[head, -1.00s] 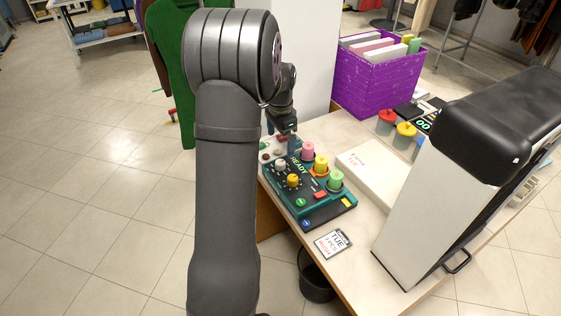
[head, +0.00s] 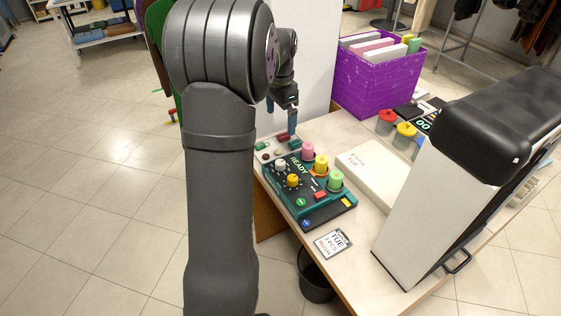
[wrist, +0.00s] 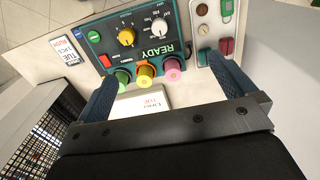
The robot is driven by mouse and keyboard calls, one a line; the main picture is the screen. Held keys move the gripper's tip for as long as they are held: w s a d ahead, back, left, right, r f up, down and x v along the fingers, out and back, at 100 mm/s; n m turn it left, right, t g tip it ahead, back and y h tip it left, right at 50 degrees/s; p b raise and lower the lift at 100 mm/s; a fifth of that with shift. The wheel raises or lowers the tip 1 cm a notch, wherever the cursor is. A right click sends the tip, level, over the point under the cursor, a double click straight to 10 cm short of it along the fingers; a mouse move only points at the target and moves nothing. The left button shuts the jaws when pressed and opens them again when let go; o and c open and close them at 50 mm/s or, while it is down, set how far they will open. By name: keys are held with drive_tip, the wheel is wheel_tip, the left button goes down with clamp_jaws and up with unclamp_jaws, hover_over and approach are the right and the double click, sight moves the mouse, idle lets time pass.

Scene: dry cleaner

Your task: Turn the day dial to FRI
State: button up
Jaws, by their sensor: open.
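A dark teal control box (head: 312,202) stands on the table, with a lit READY display (head: 299,166). It carries a white dial (head: 280,164) and a yellow dial (head: 292,180). In the wrist view the white dial (wrist: 159,26) has markings around it, too small to read surely, and the yellow dial (wrist: 126,37) sits left of it.
Pink, yellow and green spools (head: 321,166) stand upright along the box's right side. A card reading TUE (head: 333,243) lies in front. A white box (head: 372,168), a purple crate (head: 376,80) and a black-topped white machine (head: 430,190) stand to the right.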

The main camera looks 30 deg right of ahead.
drive_tip(key=shift+r, duration=0.7)
